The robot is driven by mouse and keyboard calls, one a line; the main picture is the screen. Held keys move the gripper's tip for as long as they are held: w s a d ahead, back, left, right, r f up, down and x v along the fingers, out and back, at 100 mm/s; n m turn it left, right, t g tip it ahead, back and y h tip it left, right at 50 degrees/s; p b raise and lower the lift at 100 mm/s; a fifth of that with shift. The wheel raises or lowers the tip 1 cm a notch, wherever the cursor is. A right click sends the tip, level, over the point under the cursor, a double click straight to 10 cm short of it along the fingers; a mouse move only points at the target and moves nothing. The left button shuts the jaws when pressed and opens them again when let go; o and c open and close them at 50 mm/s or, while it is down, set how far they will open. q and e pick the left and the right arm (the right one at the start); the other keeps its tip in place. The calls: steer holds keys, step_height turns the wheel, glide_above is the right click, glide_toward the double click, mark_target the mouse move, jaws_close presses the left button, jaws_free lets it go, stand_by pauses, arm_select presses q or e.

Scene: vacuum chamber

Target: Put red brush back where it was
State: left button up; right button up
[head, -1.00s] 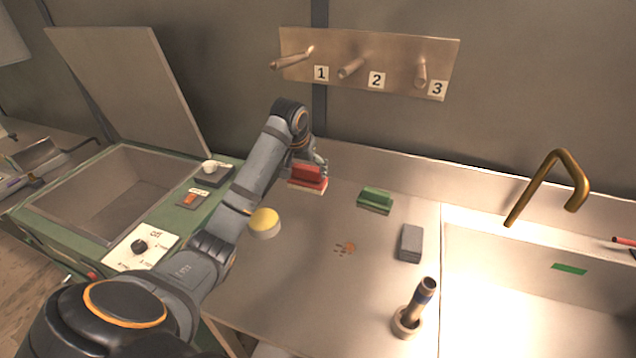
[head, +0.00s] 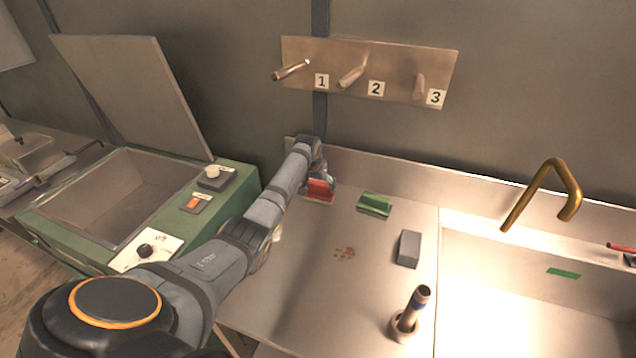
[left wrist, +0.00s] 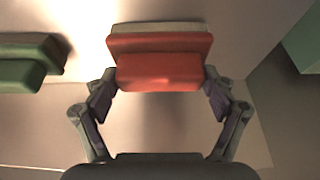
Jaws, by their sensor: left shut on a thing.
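The red brush (head: 319,190) is at the back left of the counter, left of the green brush (head: 374,204). In the left wrist view the red brush (left wrist: 160,70) sits between the fingers of my left gripper (left wrist: 160,92), which is shut on its handle. Its pale bristle side faces away from the gripper. In the head view my left gripper (head: 322,178) partly covers the brush, and I cannot tell whether the brush touches the counter. The green brush also shows at the left of the wrist view (left wrist: 28,62). My right gripper is not in view.
A grey block (head: 409,248) and a dark cylinder in a round holder (head: 405,325) stand on the counter (head: 300,310). Brown stains (head: 344,254) mark its middle. The lit sink (head: 530,310) with a brass tap (head: 545,190) lies right. A green open-lidded machine (head: 225,200) stands left.

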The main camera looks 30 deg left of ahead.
arm_select(q)
steer(key=shift+f, duration=0.15)
steer(key=o, duration=1.1)
steer(key=shift+c, duration=0.2)
steer(key=shift+r, duration=0.35)
steer(key=b+v, duration=0.1)
steer(key=v, duration=1)
steer(key=shift+s+r, duration=0.25)
steer(key=shift+d, duration=0.1)
